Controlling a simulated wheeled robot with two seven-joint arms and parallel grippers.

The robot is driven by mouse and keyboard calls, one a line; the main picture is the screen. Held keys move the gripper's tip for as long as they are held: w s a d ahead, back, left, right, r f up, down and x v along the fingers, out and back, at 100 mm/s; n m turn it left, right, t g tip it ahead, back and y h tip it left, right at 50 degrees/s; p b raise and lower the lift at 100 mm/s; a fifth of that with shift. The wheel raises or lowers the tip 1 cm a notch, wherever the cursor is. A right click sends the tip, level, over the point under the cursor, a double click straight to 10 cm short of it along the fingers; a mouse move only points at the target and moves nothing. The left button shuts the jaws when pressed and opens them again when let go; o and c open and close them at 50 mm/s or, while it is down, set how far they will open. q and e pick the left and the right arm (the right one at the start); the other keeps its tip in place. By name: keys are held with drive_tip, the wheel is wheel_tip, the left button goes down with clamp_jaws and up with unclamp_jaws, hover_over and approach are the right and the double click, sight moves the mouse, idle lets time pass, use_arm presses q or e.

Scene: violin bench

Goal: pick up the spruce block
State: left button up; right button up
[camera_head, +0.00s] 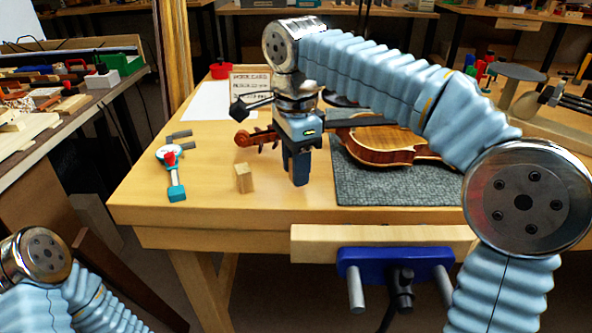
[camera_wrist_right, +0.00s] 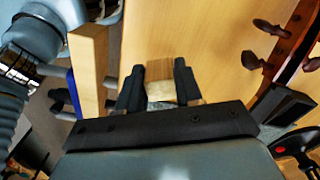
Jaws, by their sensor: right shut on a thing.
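The spruce block (camera_wrist_right: 160,91) is a pale wooden piece that shows between the fingers in the right wrist view. My right gripper (camera_wrist_right: 159,72) is shut on it, fingers on either side. In the head view my right gripper (camera_head: 297,182) points down over the bench, left of the grey mat, and the held block is hidden there by the fingers. My left arm shows at the bottom left, but its gripper is out of view.
Another small pale wooden block (camera_head: 243,178) stands on the bench (camera_head: 210,208), left of my right gripper. A violin (camera_head: 380,146) lies over the grey mat (camera_head: 395,188), its scroll (camera_head: 257,137) behind the gripper. A blue vise (camera_head: 380,263) is at the front edge.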

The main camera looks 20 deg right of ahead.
drive_tip(key=s+d+r, duration=0.9)
drive_tip(key=s+r, duration=0.1)
drive_tip(key=r, duration=0.1)
drive_tip(key=shift+d+r, duration=0.15)
drive_tip(key=shift+d, duration=0.25)
